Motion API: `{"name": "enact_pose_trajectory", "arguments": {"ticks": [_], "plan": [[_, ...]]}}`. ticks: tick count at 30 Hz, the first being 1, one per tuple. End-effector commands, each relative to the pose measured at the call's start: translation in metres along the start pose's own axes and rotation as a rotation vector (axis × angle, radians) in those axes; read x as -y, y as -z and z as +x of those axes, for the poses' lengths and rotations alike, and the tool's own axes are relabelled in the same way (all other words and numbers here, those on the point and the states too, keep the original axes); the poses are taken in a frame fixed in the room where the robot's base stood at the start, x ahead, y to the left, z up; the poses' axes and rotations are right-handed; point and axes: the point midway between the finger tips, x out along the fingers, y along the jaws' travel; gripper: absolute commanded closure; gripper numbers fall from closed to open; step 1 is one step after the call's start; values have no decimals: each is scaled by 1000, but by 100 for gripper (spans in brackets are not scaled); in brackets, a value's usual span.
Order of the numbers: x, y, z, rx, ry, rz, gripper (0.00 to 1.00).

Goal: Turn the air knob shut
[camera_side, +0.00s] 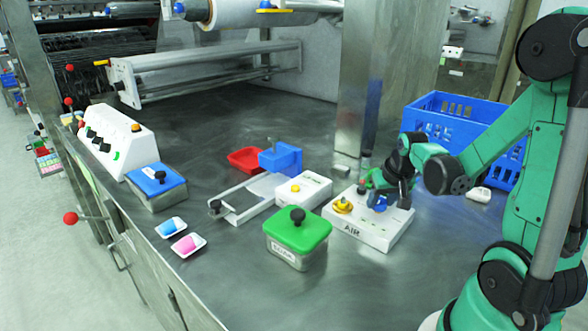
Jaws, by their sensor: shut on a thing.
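A white box marked AIR (352,229) sits on the steel table right of centre. A yellow knob (343,206) stands on its left part. My dark gripper (379,199) points down over the middle of the box top, right of the yellow knob. It is shut on a blue knob (380,208) there. The gripper hides most of this knob, so its turn angle cannot be read. Small green marks show on the box top in front of it.
A green-lidded steel container (298,235) stands just left of the AIR box. A white box with a yellow button (303,190) and a blue-ended frame (280,158) lie behind it. A blue crate (455,118) and a steel column (385,70) stand behind my gripper. The front right table is clear.

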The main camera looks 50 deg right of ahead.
Motion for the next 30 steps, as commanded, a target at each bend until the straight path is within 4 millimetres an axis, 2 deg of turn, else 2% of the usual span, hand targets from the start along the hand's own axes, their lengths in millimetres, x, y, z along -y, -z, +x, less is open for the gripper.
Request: {"name": "enact_pose_trajectory", "arguments": {"ticks": [30], "plan": [[7, 4, 2, 2, -369, 892, 100]]}}
